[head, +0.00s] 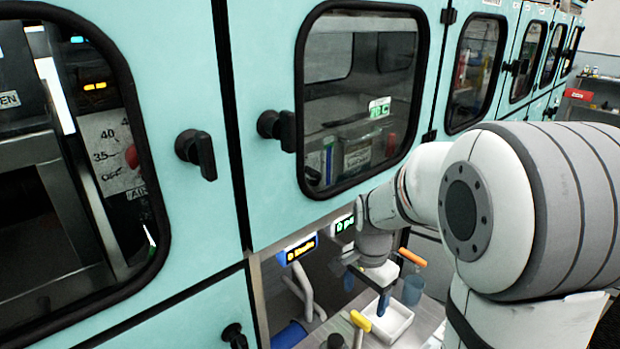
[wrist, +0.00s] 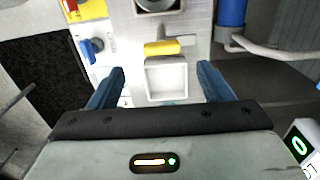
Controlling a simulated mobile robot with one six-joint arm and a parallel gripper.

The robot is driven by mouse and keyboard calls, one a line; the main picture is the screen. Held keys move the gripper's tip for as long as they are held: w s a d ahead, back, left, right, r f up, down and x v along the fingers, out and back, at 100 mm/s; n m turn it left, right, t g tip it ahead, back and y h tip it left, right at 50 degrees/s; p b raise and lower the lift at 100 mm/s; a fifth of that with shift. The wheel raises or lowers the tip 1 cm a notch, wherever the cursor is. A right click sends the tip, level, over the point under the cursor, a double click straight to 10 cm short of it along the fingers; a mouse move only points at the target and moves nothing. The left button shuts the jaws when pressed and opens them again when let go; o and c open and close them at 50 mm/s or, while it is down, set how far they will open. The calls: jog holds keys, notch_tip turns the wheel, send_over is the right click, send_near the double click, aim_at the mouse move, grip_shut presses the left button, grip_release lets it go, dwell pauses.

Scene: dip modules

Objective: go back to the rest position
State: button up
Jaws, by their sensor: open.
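My gripper (head: 366,292) hangs at the end of my bent arm, over the work surface below the teal cabinets. In the wrist view my gripper (wrist: 161,80) has its two blue fingers spread wide apart, with nothing held between them. A white square tray (wrist: 149,95) shows between and beyond the fingers. In the head view the tray (head: 402,331) lies below the gripper, partly hidden by a finger.
A yellow-handled item (wrist: 163,47) lies by the tray. A blue cylinder (wrist: 231,14) with a pale hose stands to the right. Teal cabinets (head: 262,180) with dark handles rise close to my arm. An orange-handled item (head: 413,257) is beside the gripper.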

jog(key=s+a+r+n+t+p, duration=0.1)
jog(key=s+r+n+t+p, duration=0.1)
jog(key=s+r+n, duration=0.8)
jog(key=s+n, duration=0.1)
jog(key=s, duration=0.2)
jog(key=shift+s+a+t+p, duration=0.25)
jog(key=shift+s+t+p, duration=0.05)
jog(key=shift+s+p, duration=0.1)
